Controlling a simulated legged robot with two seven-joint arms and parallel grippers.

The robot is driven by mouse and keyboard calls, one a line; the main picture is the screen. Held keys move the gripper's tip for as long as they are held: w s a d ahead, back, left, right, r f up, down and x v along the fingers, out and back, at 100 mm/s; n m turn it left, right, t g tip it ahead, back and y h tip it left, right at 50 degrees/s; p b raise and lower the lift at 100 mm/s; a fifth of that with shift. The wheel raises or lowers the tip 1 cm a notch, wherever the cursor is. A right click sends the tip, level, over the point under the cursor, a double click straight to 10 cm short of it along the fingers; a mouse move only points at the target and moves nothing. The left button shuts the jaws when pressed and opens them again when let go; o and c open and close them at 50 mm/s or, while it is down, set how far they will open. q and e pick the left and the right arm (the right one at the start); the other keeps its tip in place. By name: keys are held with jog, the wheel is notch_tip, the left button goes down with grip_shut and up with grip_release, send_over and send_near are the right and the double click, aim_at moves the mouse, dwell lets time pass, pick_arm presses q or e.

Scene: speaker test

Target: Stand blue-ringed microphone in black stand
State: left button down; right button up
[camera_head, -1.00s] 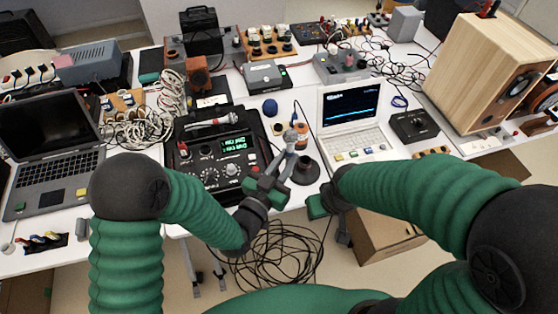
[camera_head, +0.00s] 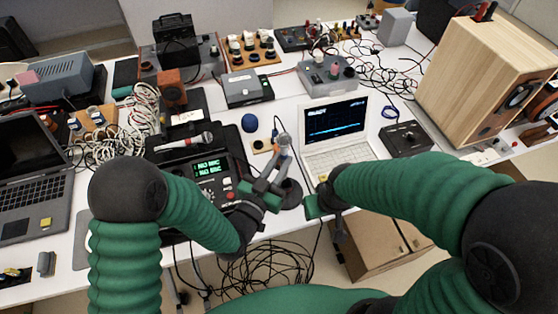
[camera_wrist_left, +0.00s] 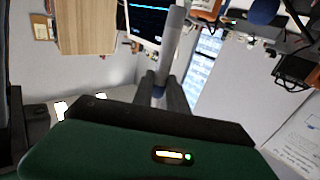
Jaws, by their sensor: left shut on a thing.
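The blue-ringed microphone (camera_head: 284,143) is grey and stands tilted up from my left gripper (camera_head: 271,183), which is shut on it. In the left wrist view its grey shaft (camera_wrist_left: 171,45) rises between the fingers, with the blue ring low by the fingertips. The black stand (camera_head: 291,194) is a round dark base on the table's front edge, just right of and partly behind my left gripper. The microphone is apart from its visible part. My right gripper (camera_head: 322,206) is right of the stand, and its finger gap is not clear.
A second microphone with a red ring (camera_head: 187,141) lies on the black mixer (camera_head: 212,166) at left. A white laptop (camera_head: 338,150) stands behind right, and a blue ball (camera_head: 249,123) behind. A wooden speaker (camera_head: 483,85) is far right. Loose cables (camera_head: 268,268) lie on the floor.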

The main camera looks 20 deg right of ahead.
pick_arm(q)
jog(key=f+b, duration=0.4)
jog(key=f, duration=0.1)
jog(key=d+f+b, duration=0.1)
jog(key=f+b, duration=0.1)
jog(key=f, duration=0.1)
jog(key=shift+f, duration=0.2)
jog(key=shift+a, duration=0.1)
pick_arm(e)
jog(key=s+x, duration=0.1)
jog(key=x, duration=0.6)
jog(key=shift+s+d+f, duration=0.2)
jog(key=shift+s+d, duration=0.05)
jog(key=shift+d, duration=0.2)
pick_arm(q)
jog(key=shift+s+b, duration=0.1)
jog(key=shift+b, duration=0.25)
pick_arm(e)
jog(key=shift+f, duration=0.1)
pick_arm(q)
jog(key=shift+f+b, duration=0.5)
pick_arm(e)
jog(key=shift+f, duration=0.5)
